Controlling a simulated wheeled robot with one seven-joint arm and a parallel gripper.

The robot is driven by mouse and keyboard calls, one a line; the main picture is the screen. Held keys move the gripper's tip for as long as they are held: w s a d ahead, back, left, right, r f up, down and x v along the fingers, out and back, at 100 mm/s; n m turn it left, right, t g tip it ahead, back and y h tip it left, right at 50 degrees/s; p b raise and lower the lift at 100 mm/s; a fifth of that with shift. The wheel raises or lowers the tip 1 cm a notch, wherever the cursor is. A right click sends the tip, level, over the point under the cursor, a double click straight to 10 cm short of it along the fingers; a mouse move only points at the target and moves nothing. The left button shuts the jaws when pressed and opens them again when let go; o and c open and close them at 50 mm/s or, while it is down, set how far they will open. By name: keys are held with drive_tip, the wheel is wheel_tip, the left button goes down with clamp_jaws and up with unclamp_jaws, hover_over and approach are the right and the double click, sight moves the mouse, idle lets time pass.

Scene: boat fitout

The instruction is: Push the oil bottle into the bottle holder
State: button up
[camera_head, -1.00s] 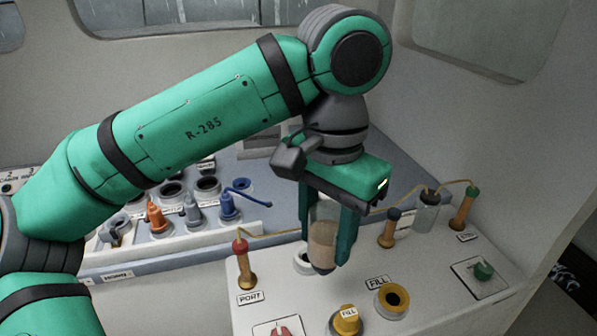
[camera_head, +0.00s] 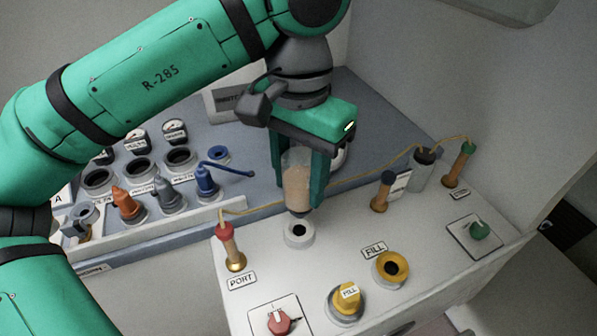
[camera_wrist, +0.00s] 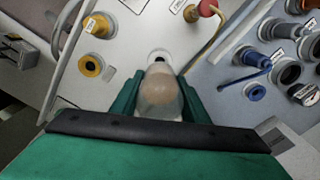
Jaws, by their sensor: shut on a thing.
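The oil bottle (camera_head: 297,182) is clear with a tan filling and a dark lower end. My gripper (camera_head: 297,195) is shut on it and holds it roughly upright, dark end down. The bottle holder looks to be the white ring with a dark hole (camera_head: 299,232) on the pale panel, just below the bottle. In the head view the bottle's lower end appears above and slightly behind the ring. In the wrist view the bottle (camera_wrist: 160,92) sits between the two green fingers, and the ring (camera_wrist: 159,56) shows just beyond it. I cannot tell whether they touch.
A red-topped PORT post (camera_head: 233,248) stands left of the ring, with a thin hose running behind the bottle. A blue-topped post (camera_head: 383,192) is at right. The yellow FILL ring (camera_head: 391,268) and yellow cap (camera_head: 346,301) are in front. Coloured plugs and sockets fill the left panel.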

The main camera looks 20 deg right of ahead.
sight(300, 157)
drive_tip(key=shift+f, duration=2.75)
drive_tip(key=shift+f, duration=0.1)
drive_tip(key=o, duration=1.4)
drive_tip(key=shift+o, duration=0.2)
wheel_tip(300, 157, up, 11)
drive_tip(key=shift+f, duration=0.1)
